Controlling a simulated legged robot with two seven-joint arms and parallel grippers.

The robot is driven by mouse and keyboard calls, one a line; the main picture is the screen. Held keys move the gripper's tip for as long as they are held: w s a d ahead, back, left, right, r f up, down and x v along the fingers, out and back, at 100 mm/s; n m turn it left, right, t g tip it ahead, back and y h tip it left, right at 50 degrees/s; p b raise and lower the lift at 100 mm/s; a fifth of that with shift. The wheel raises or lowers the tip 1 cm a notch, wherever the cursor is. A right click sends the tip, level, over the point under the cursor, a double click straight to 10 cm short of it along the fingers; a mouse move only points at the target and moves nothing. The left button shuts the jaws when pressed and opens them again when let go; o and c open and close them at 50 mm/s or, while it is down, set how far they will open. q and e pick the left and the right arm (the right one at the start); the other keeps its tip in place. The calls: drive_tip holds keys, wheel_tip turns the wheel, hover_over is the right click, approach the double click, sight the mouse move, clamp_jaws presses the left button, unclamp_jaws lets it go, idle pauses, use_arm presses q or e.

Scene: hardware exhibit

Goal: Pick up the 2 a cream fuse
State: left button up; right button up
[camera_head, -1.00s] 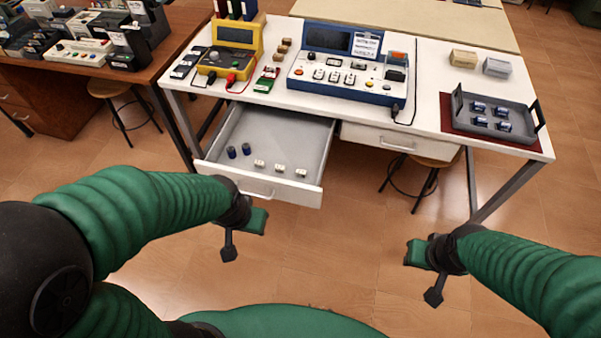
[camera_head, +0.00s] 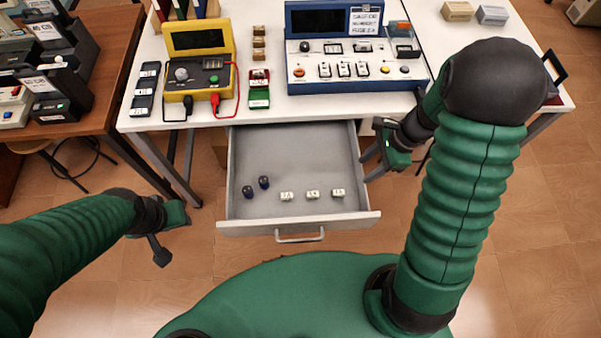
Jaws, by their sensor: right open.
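Three small cream fuses lie in a row near the front of the open grey drawer: a left one (camera_head: 287,196), a middle one (camera_head: 312,194) and a right one (camera_head: 338,193). Their dark printed labels are too small to read surely. My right gripper (camera_head: 368,168) is open and empty beside the drawer's right wall, apart from the fuses and to their right. My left gripper (camera_head: 172,237) hangs over the floor, left of the drawer; its jaw opening is not clear.
Two dark blue cylinders (camera_head: 256,186) lie in the drawer (camera_head: 300,224), left of the fuses. The white table (camera_head: 280,106) carries a yellow meter (camera_head: 200,62) and a blue test console (camera_head: 350,48). The drawer's back half is empty.

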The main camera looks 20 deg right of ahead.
drive_tip(key=a, duration=0.2)
drive_tip(key=b, duration=0.2)
approach(339, 192)
drive_tip(key=x, duration=0.2)
drive_tip(key=shift+s+d+f+b, duration=0.1)
drive_tip(key=shift+d+f+b, duration=0.05)
drive_tip(key=shift+f+b, duration=0.25)
drive_tip(key=x, duration=0.3)
drive_tip(key=b+x, duration=0.1)
drive_tip(key=x, duration=0.2)
drive_tip(key=shift+a+f+b, duration=0.1)
drive_tip(key=shift+a+b, duration=0.2)
drive_tip(key=shift+a, duration=0.2)
drive_tip(key=shift+w+d+f, duration=0.15)
drive_tip(key=shift+w+d, duration=0.05)
drive_tip(key=shift+s+d, duration=0.1)
drive_tip(key=shift+d, duration=0.2)
drive_tip(key=shift+c, duration=0.3)
use_arm(q)
drive_tip(key=f, duration=0.1)
drive_tip(key=s+f, duration=0.1)
drive_tip(key=f, duration=0.1)
drive_tip(key=shift+a+f, duration=0.2)
drive_tip(key=shift+f, duration=0.1)
use_arm(e)
drive_tip(key=shift+a, duration=0.3)
clamp_jaws()
